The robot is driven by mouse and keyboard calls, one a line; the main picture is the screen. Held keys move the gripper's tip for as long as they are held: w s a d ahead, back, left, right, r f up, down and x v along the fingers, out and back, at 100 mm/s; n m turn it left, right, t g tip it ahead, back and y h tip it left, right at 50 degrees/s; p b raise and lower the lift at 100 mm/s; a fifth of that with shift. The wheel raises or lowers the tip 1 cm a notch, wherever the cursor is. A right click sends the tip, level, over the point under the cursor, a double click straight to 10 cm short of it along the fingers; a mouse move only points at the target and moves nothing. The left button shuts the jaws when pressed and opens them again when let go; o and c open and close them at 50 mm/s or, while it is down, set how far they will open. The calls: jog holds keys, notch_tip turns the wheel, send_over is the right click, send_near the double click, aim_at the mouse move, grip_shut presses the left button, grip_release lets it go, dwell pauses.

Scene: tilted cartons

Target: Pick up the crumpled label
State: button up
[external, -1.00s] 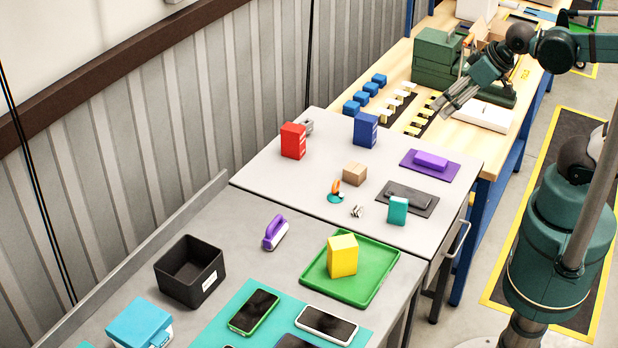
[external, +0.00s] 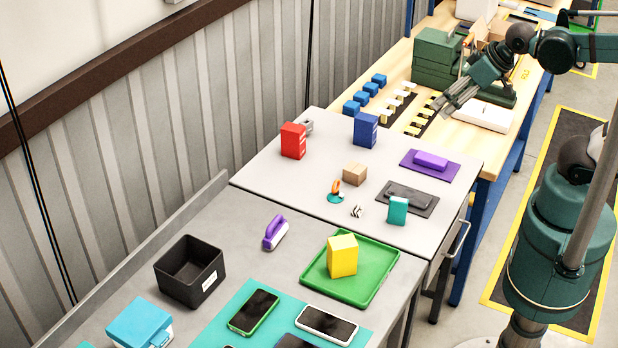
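A small crumpled white piece with dark marks, which looks like the crumpled label (external: 357,211), lies on the light grey table. It is between the orange-and-teal tape dispenser (external: 335,193) and the teal box (external: 398,210). My gripper (external: 441,110) is in the upper right, up and far behind the label in the picture, in front of the wooden bench. Its grey fingers point down and left and look apart, with nothing visible between them. Nothing covers the label.
A cardboard box (external: 355,174) stands just behind the label. A dark mat (external: 425,207) with a dark pouch lies to its right. Red (external: 293,141) and blue (external: 365,130) boxes stand farther back. The green tray (external: 318,288) holds a yellow box (external: 342,255). Bare table lies left of the dispenser.

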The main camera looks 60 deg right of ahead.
dwell(0.4)
jog(key=n+g+b, duration=0.2)
jog(key=n+g, duration=0.5)
jog(key=n, duration=1.1)
send_over(359, 205)
notch_tip(359, 205, down, 24)
jog(key=shift+d+f, duration=0.15)
jog(key=shift+a+f+n, duration=0.2)
jog(key=shift+f+n, duration=0.1)
jog(key=shift+f, duration=0.15)
jog(key=shift+f, duration=0.15)
jog(key=shift+f+b, duration=0.3)
jog(key=shift+f, duration=0.85)
